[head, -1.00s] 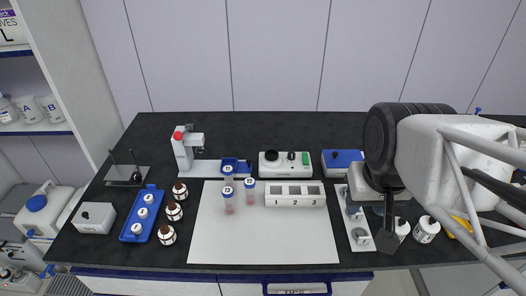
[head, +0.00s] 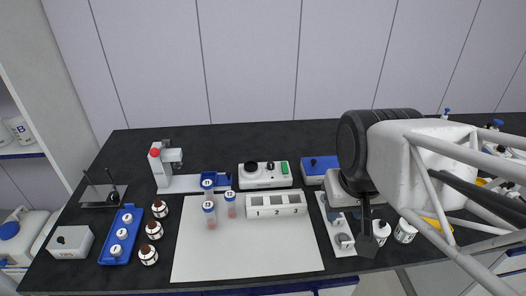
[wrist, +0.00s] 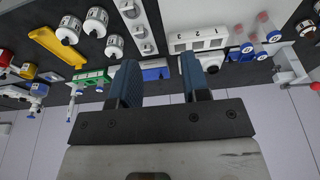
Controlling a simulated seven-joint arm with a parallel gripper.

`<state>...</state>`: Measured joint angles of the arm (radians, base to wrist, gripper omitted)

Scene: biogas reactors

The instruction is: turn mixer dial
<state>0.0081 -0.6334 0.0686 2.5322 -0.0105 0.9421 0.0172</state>
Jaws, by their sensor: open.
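A white box (head: 265,181) with a black round cup (head: 251,168), a small dial (head: 270,166) and a green switch (head: 284,168) stands at the back of the bench in the head view; it looks like the mixer. In the wrist view the mixer (wrist: 209,59) is partly hidden behind one finger. My gripper (wrist: 158,65) is open and empty, its two dark blue fingers apart. In the head view my gripper (head: 368,240) hangs over the right part of the bench, well to the right of the mixer and apart from it.
A blue-topped box (head: 318,169) stands just right of the mixer. A white block numbered 1, 2, 3 (head: 276,205) and several tubes (head: 209,212) stand in front. The white mat (head: 245,255) is otherwise clear. A white strip with grey fittings (head: 335,226) lies near my gripper.

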